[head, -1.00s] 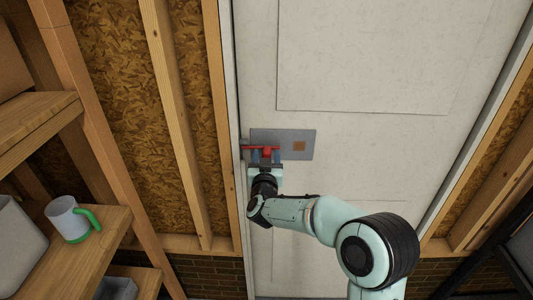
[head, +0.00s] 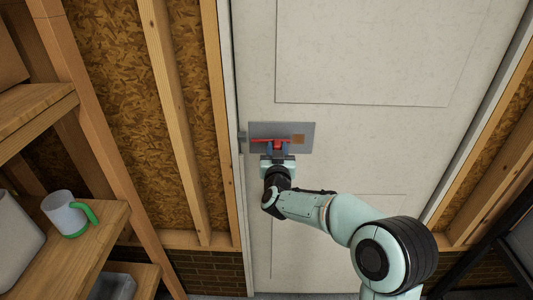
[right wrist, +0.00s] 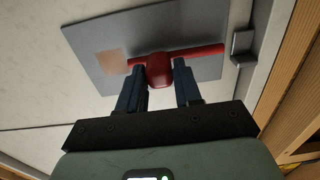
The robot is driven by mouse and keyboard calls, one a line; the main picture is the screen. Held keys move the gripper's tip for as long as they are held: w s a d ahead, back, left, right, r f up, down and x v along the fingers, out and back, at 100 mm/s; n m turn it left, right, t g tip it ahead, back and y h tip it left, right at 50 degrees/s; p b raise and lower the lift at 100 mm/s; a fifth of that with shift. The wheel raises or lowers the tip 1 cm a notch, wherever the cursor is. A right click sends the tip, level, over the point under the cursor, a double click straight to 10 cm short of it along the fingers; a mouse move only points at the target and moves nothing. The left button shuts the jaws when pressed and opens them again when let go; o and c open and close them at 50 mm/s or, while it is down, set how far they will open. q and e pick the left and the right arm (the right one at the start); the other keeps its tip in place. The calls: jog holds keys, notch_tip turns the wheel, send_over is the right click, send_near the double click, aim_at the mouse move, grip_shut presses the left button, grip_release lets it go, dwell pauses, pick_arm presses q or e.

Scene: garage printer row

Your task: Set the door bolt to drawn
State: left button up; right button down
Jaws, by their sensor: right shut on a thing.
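The red door bolt (head: 262,141) lies level on a grey plate (head: 260,128) on the white door. My right gripper (head: 278,151) reaches it from below and is shut on the bolt's red knob. In the right wrist view, the two dark fingers (right wrist: 158,84) stand on either side of the red knob (right wrist: 160,70). There the red bar (right wrist: 205,51) ends just short of the grey keeper (right wrist: 243,43) on the door frame, with a small gap. The bar's other end reaches the orange-brown square (right wrist: 108,64) on the plate. My left gripper is out of view.
The door frame (head: 236,200) runs up just left of the plate. The space before the door is clear apart from my right arm.

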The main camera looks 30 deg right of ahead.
jog(key=shift+s+d, duration=0.1)
jog(key=shift+d, duration=0.2)
jog(key=c, duration=1.2)
grip_release()
jog(key=o, duration=0.4)
jog(key=shift+c, duration=0.2)
jog(key=shift+d, duration=0.1)
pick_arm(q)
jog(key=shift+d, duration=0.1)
pick_arm(e)
jog(key=shift+s, duration=0.1)
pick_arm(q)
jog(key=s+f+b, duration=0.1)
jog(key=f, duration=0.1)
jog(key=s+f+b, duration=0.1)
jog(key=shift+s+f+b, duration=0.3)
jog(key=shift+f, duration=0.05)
pick_arm(e)
jog(key=v, duration=1.3)
jog(key=shift+a, duration=0.2)
